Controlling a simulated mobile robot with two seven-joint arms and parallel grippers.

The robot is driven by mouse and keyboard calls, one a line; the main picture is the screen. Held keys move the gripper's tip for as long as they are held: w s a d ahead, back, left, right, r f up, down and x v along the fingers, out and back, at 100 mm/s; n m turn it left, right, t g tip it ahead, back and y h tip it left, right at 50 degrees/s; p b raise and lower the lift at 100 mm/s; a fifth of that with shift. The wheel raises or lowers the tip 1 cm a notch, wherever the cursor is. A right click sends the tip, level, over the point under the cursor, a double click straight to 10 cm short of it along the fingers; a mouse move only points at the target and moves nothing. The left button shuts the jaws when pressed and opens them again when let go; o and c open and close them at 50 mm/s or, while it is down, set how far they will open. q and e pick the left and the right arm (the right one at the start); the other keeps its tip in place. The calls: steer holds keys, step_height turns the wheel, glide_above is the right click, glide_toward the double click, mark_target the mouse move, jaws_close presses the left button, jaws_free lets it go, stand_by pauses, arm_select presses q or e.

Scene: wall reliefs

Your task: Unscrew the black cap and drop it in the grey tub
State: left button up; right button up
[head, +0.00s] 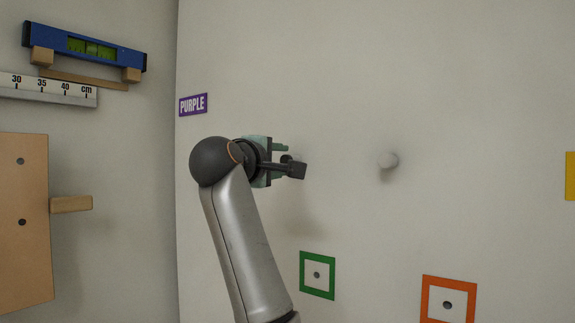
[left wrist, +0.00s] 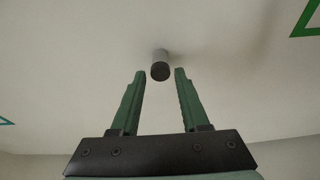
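The black cap (left wrist: 160,72) is the dark round end of a short grey stub (left wrist: 160,56) that stands out from the pale wall. It also shows small and dark between my fingers in the head view (head: 286,158), partly hidden. My left gripper (head: 289,159) is open and faces the wall. In the left wrist view its green fingertips (left wrist: 159,72) stand either side of the cap with a gap on both sides. I cannot tell whether the tips reach past it in depth. My right gripper and the grey tub are not in view.
A bare pale knob (head: 388,160) sticks out to the right. A purple label (head: 193,104) reads PURPLE. Green (head: 317,275) and orange (head: 448,300) square frames are lower down. The left wall bears a blue level (head: 85,46), a ruler (head: 45,87) and a wooden board (head: 22,220).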

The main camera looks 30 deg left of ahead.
arm_select(q)
jaws_close()
steer(key=n+p, duration=0.2)
steer(key=r+n+g+p, duration=0.1)
steer(key=n+p, duration=0.1)
steer(key=p, duration=0.1)
steer(key=shift+h, duration=0.3)
steer(key=shift+f+n+p, duration=0.15)
steer(key=shift+n+p, duration=0.15)
steer(key=shift+p, duration=0.05)
steer(key=shift+f, duration=0.25)
